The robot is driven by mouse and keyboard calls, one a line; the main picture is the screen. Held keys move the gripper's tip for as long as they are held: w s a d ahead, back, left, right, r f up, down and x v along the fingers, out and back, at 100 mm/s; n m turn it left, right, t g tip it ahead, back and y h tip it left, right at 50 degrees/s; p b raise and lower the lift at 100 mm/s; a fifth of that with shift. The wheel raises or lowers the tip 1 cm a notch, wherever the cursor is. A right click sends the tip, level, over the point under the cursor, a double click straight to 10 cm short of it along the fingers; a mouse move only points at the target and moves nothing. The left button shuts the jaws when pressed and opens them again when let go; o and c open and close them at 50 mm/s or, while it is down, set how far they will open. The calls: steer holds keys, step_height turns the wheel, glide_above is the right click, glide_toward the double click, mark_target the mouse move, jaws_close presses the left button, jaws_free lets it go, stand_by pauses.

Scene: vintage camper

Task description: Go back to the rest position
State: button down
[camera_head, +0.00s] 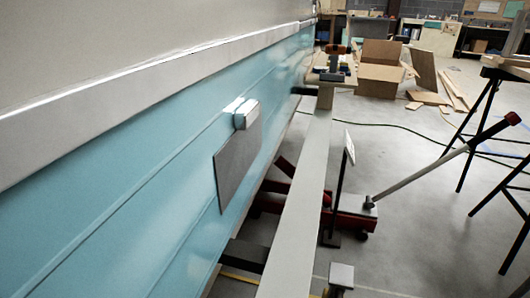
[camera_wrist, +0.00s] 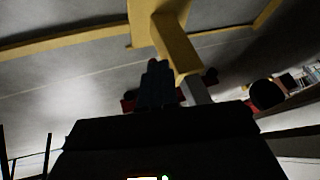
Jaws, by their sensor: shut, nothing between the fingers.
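My gripper (camera_wrist: 155,70) shows in the wrist view as dark fingers close together above a large black housing. It looks shut and holds nothing. In the head view I cannot pick out my gripper or arm with certainty. The task names no object to handle. In the wrist view a yellow beam with a bent end (camera_wrist: 175,42) hangs close behind the fingertips; whether it touches them I cannot tell. The wrist view is dark.
The camper's blue side wall (camera_head: 120,225) fills the left, with a grey flap (camera_head: 237,165) on it. A long grey plank (camera_head: 303,205) runs alongside. A red floor jack (camera_head: 345,217) and black trestle (camera_head: 476,125) stand right. Cardboard boxes (camera_head: 381,70) lie behind.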

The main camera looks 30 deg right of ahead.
steer(key=s+a+r+n+t+h, duration=0.25)
steer(key=s+a+r, duration=0.35)
steer(key=a+r, duration=0.6)
steer(key=s+a+r+n+t+y, duration=0.1)
steer(key=s+a+r+n+t, duration=0.1)
steer(key=r, duration=0.6)
steer(key=s+a+r+n+t+y, duration=0.2)
steer(key=a+r, duration=0.1)
steer(key=r, duration=0.6)
steer(key=s+a+r+n+t+y, duration=0.1)
steer(key=s+a+r+t, duration=0.1)
steer(key=r, duration=0.6)
step_height(320, 180, up, 26)
steer(key=p, duration=2.6)
steer(key=shift+p, duration=0.35)
